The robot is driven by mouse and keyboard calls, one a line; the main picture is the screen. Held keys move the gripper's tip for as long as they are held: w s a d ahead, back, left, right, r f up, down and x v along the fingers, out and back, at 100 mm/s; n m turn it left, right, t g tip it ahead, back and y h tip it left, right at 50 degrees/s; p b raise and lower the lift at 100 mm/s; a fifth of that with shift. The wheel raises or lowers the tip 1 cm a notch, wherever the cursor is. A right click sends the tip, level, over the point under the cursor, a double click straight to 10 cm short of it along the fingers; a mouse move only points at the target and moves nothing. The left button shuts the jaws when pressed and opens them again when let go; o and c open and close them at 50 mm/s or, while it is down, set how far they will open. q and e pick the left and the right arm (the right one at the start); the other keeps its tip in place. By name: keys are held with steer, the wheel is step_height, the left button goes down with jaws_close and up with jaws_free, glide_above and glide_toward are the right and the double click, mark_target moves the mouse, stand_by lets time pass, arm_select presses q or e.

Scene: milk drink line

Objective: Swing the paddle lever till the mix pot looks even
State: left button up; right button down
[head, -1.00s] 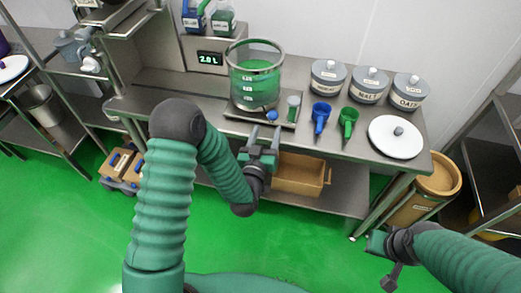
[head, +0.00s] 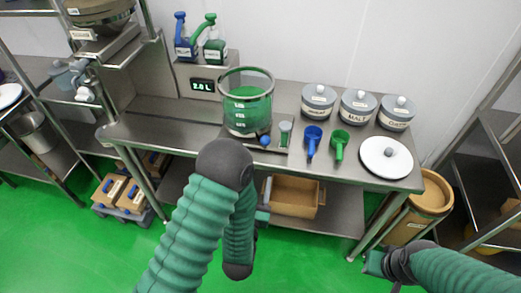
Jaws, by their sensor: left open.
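A clear jug (head: 247,112) with green liquid stands on a dark tray on the steel bench, beside a "2.0 L" display. A dark metal pot (head: 98,12) sits on a raised stand at upper left, cut by the top edge. I cannot tell for certain which is the mix pot, and no paddle lever is clearly visible. My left gripper (head: 262,215) is open, low in front of the bench, mostly hidden behind its own forearm and apart from both vessels. My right gripper (head: 374,263) is at lower right over the floor; its fingers are unclear.
Blue (head: 312,138) and green (head: 339,142) scoops, several grey lidded canisters (head: 318,98) and a white round lid (head: 386,157) occupy the bench's right side. Two pump bottles (head: 214,50) stand behind. The bench's left part (head: 150,130) is bare. A brown bin (head: 432,200) stands right.

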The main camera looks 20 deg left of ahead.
mark_target(265, 145)
arm_select(q)
steer(key=shift+m, duration=0.5)
steer(key=w, duration=0.5)
steer(key=w+a+p, duration=0.1)
steer(key=w, duration=0.5)
steer(key=w+a, duration=0.1)
steer(key=w, duration=0.4)
steer(key=shift+w+r+p, duration=0.3)
steer(key=shift+w+p, duration=0.1)
arm_select(e)
steer(key=shift+w+v, duration=0.25)
steer(key=shift+v, duration=0.9)
steer(key=shift+d+r, duration=0.1)
arm_select(q)
jaws_close()
